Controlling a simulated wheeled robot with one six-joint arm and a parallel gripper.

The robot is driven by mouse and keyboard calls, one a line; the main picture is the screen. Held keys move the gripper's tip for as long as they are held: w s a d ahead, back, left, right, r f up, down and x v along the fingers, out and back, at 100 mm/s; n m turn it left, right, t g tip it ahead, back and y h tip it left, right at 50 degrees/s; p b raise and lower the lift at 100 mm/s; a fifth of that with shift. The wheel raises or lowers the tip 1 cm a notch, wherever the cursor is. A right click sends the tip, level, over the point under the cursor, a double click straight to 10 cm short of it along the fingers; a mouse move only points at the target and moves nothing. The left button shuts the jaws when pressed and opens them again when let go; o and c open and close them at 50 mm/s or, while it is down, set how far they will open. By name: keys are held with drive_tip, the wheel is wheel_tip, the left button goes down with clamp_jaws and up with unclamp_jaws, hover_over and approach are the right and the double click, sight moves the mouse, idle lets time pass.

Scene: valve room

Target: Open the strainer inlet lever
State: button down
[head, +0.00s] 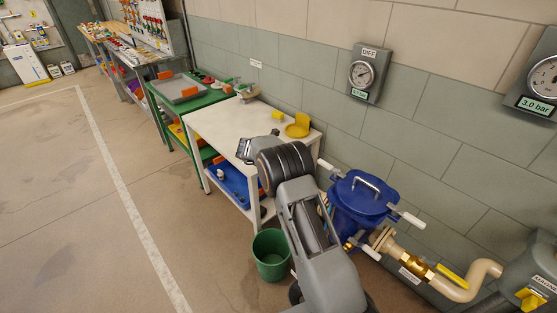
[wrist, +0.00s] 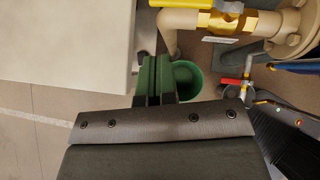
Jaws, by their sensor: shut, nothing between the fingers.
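In the wrist view, a yellow lever (wrist: 215,5) sits on a brass valve (wrist: 235,22) in a beige pipe, cut by the top edge.
A white table (head: 225,125) stands left of my arm, with a yellow item (head: 298,128) on it. A green bucket (head: 271,262) stands on the floor. A small red-handled valve (wrist: 232,81) shows in the wrist view. The floor at left is clear.

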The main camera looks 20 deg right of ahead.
drive_tip(key=w+p+v, duration=0.1)
drive_tip(key=p+v, duration=0.1)
drive_tip(key=v, duration=0.5)
drive_tip(key=shift+s+a+r, duration=0.15)
drive_tip(key=shift+a+r, duration=0.15)
drive_tip(key=shift+a, duration=0.25)
